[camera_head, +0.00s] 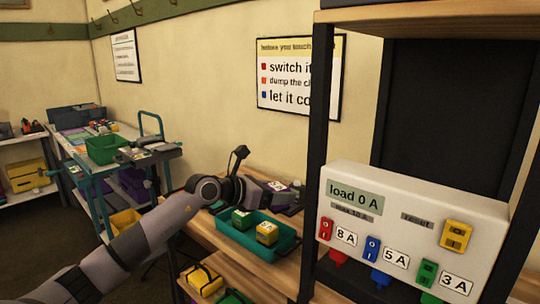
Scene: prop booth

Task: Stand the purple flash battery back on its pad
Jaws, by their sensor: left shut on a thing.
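My left arm reaches in from the lower left to the wooden bench, and its gripper (265,189) is at the bench's back part, small and dark in the picture. It is shut on what looks like the purple battery (278,186), a dark purple block with a white label. The gripper and arm hide part of it. Dark low shapes lie at the bench's back right beside it; I cannot tell which is its pad, or whether the battery touches it. My right gripper is not in view.
A teal tray (286,251) with a green block (242,218) and a yellow block (267,233) stands in front of the gripper. A shelf post (314,165) and a white load panel (405,205) stand close on the right. A cart (85,165) is at the left.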

